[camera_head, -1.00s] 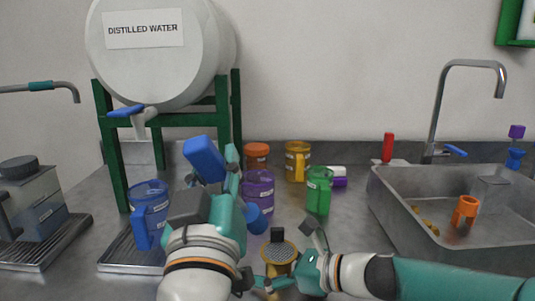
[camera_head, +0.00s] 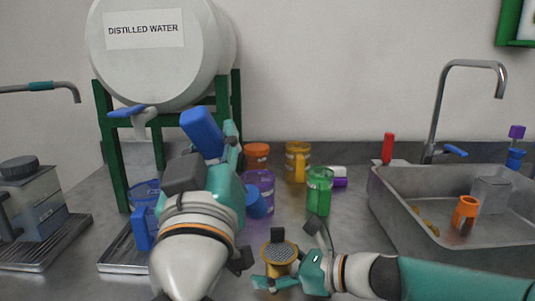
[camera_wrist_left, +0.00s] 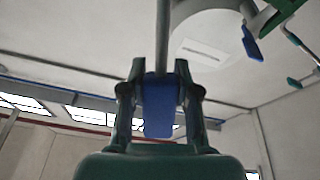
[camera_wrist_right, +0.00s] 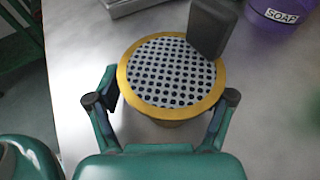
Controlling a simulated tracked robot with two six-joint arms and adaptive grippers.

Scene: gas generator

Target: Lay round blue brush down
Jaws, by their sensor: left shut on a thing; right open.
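My left gripper (camera_head: 217,157) is raised in front of the water tank and shut on the round blue brush (camera_head: 202,133). The brush's blue handle shows between the fingers in the left wrist view (camera_wrist_left: 160,105), with a grey stem running up from it. In the head view the gripper hides the middle of the brush.
A purple mug (camera_head: 264,181), green mug (camera_head: 319,190) and yellow mug (camera_head: 297,160) stand behind the arms. A blue mug (camera_head: 144,226) is at left by a drip tray (camera_head: 118,254). The metal sink (camera_head: 400,215) is at right.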

